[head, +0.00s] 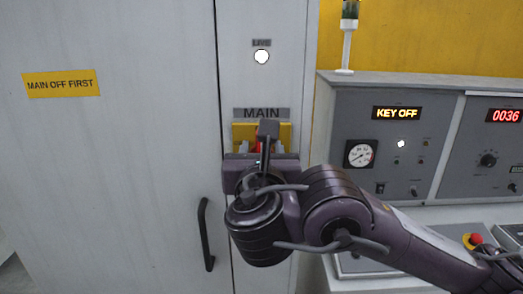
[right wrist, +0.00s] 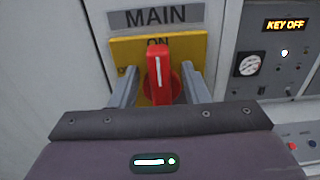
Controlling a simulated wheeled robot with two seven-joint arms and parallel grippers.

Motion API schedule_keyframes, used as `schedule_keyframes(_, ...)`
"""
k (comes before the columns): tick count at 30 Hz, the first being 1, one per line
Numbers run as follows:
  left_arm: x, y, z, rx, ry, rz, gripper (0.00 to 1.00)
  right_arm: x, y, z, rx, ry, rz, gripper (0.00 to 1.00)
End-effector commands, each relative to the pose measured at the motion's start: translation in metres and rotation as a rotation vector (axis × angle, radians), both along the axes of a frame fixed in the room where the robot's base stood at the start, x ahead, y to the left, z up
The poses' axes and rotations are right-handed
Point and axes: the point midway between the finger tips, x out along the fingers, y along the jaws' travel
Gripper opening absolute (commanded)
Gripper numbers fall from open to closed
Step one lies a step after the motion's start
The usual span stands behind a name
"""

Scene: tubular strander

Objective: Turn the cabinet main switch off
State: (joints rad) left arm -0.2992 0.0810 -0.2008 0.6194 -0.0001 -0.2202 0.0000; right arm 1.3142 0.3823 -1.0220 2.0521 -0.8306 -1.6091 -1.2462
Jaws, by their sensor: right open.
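The main switch has a red handle (right wrist: 160,78) on a yellow plate (right wrist: 197,48) under the MAIN label. The handle stands upright, pointing at the word ON. In the head view the yellow plate (head: 285,131) is mostly hidden behind my right wrist. My right gripper (right wrist: 161,80) is open, with one grey finger on each side of the red handle. Gaps show between the fingers and the handle, so it does not look gripped. The right gripper also shows from behind in the head view (head: 261,148). My left gripper is not in view.
The cabinet door (head: 120,160) has a black handle (head: 206,235) left of my wrist. A white LIVE lamp (head: 261,57) is above the switch. A grey control console (head: 365,115) showing KEY OFF stands close on the right, with a red button (head: 476,239) below my forearm's level.

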Motion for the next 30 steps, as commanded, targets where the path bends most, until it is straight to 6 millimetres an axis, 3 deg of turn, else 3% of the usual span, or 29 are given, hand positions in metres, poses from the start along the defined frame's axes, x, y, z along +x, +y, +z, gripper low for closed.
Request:
schedule_keyframes(1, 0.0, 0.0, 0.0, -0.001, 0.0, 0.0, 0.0, 0.0, 0.0, 0.0, 0.0, 0.0, 0.0, 0.42)
schedule_keyframes(11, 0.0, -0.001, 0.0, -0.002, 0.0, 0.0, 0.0, 0.0, 0.0, 0.0, 0.0, 0.0, 0.0, 0.0)
schedule_keyframes(20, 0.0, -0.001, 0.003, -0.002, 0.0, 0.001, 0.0, 0.0, 0.001, 0.001, -0.034, 0.0, 0.001, 0.0)
schedule_keyframes(30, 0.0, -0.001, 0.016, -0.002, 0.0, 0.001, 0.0, -0.001, 0.008, 0.002, -0.246, -0.001, 0.002, 0.0)
